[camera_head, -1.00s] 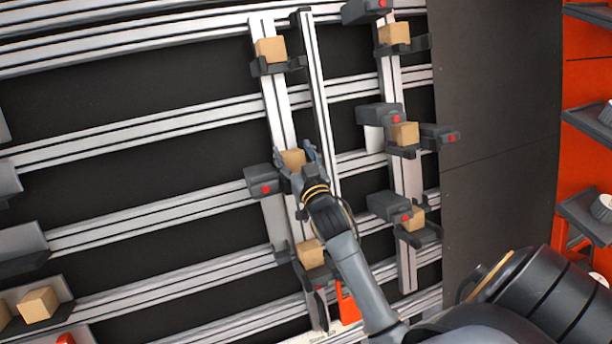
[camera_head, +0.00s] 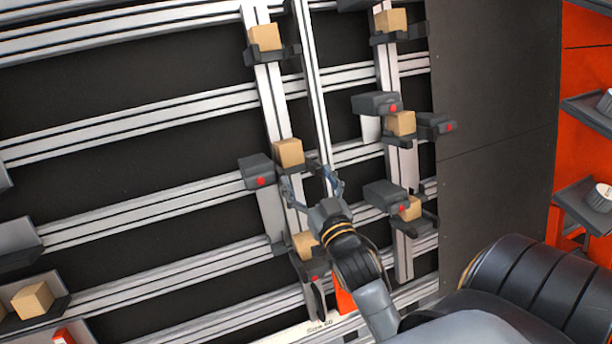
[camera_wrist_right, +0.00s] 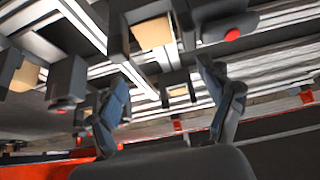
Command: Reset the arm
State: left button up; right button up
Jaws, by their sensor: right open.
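My right gripper (camera_head: 312,184) is open and empty in the head view, in front of the left upright rail of the gantry. Its fingers are spread wide, just below and to the right of a tan block (camera_head: 289,152) on that rail, and apart from it. In the right wrist view the open fingers (camera_wrist_right: 165,105) have nothing between them that they touch. A tan block (camera_wrist_right: 153,33) shows beyond them in a dark holder. My left gripper is in neither view.
Other tan blocks sit on dark holders, such as one at top (camera_head: 264,37) and one below my gripper (camera_head: 305,244). Dark units with red buttons (camera_head: 256,171) jut out beside the rails. Orange shelving (camera_head: 585,150) stands at the right.

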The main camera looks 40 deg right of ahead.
jog(key=shift+r, duration=0.1)
jog(key=s+a+f+n+g+y, duration=0.1)
jog(key=s+a+f+g, duration=0.15)
jog(key=f, duration=0.25)
jog(key=s+a+f+n+g+y, duration=0.1)
jog(key=s+a+f+g+y, duration=0.15)
jog(key=f+g, duration=0.2)
jog(key=s+a+f+n+g+y, duration=0.1)
jog(key=s+a+f+g, duration=0.2)
jog(key=s, duration=0.4)
jog(key=s+a+f+n+g, duration=0.2)
jog(key=s+f+g, duration=0.2)
jog(key=s, duration=0.3)
jog(key=s+f+g, duration=0.2)
jog(key=s+f, duration=0.1)
jog(key=f, duration=2.4)
jog(key=s+d+f, duration=0.2)
jog(key=s+f, duration=1.3)
jog(key=s, duration=0.1)
jog(key=shift+s+d+f+g, duration=0.2)
jog(key=shift+s+f+g, duration=0.1)
jog(key=shift+g, duration=0.1)
